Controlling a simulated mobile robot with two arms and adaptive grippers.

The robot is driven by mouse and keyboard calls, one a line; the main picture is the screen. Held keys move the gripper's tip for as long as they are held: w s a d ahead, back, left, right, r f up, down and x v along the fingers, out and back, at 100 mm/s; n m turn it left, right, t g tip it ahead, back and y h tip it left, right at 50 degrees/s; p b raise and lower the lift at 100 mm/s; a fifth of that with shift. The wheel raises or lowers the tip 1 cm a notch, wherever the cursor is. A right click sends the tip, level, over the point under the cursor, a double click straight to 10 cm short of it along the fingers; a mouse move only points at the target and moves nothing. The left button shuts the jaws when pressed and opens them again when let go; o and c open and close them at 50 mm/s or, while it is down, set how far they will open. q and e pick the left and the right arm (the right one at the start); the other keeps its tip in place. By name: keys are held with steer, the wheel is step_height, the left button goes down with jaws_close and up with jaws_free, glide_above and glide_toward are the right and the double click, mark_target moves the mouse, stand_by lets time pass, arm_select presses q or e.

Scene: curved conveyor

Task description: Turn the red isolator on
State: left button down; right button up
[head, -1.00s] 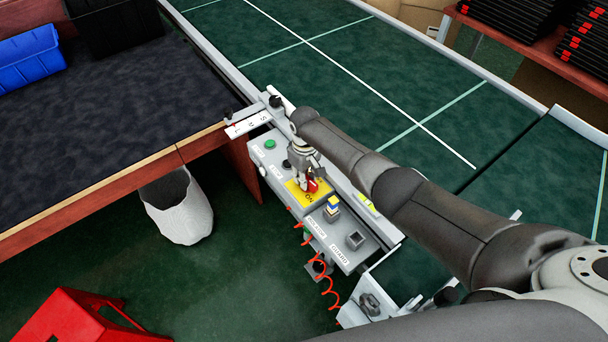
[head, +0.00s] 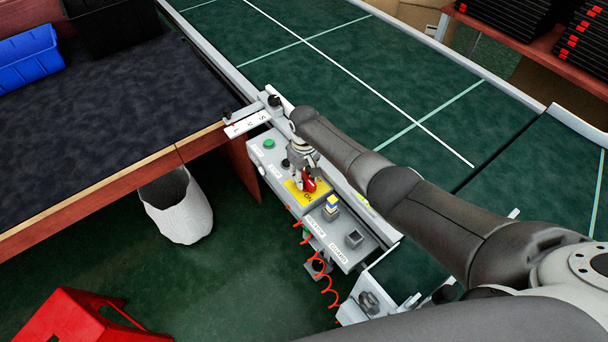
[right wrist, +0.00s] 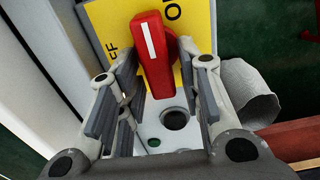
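The red isolator is a red handle (head: 308,184) on a yellow plate (head: 300,198) on the grey control box beside the conveyor. In the right wrist view the handle (right wrist: 153,55) has a white line near its top end, pointing between the OFF lettering at left and the ON lettering at right, which is partly cut off. My right gripper (right wrist: 160,70) is over the plate with a finger on each side of the handle. The fingers look apart, with narrow gaps; contact is not clear. It also shows in the head view (head: 303,172). My left gripper is not in view.
A red coiled cable (head: 322,275) hangs in front. A dark-topped table (head: 110,110) stands close at left.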

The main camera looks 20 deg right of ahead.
mark_target(304, 175)
stand_by(0.3)
steer(key=shift+r, duration=0.1)
step_height(304, 175, up, 12)
steer(key=shift+f, duration=0.15)
stand_by(0.4)
stand_by(0.4)
